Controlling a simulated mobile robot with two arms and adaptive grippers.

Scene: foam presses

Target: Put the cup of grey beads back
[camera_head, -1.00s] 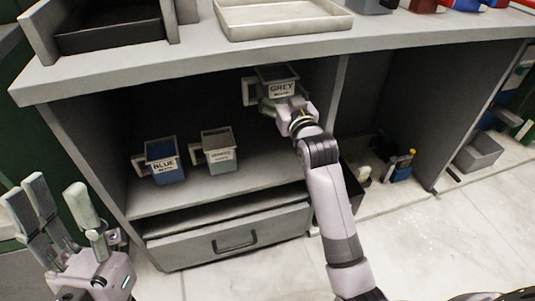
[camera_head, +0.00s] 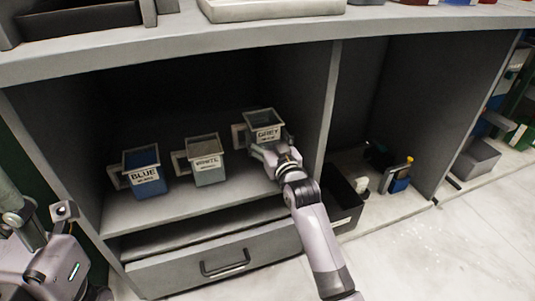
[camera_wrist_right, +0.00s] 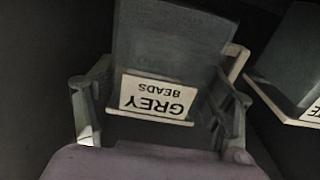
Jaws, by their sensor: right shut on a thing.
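The grey beads cup (camera_head: 263,121), a square cup with a white "GREY" label and a handle on its left, is in the cabinet's shelf bay. My right gripper (camera_head: 268,148) is shut on it from the front. In the right wrist view the fingers (camera_wrist_right: 158,112) sit on both sides of the grey cup (camera_wrist_right: 168,50), whose label reads upside down. Whether its base touches the shelf (camera_head: 170,208) is hidden by the gripper. My left gripper is at the lower left, partly cut off, with its fingertips not clearly shown.
The white beads cup (camera_head: 206,164) and the blue beads cup (camera_head: 147,178) stand on the shelf left of the grey cup. A divider wall (camera_head: 328,105) is close on the right. A drawer (camera_head: 222,262) is below. The countertop (camera_head: 240,36) overhangs above.

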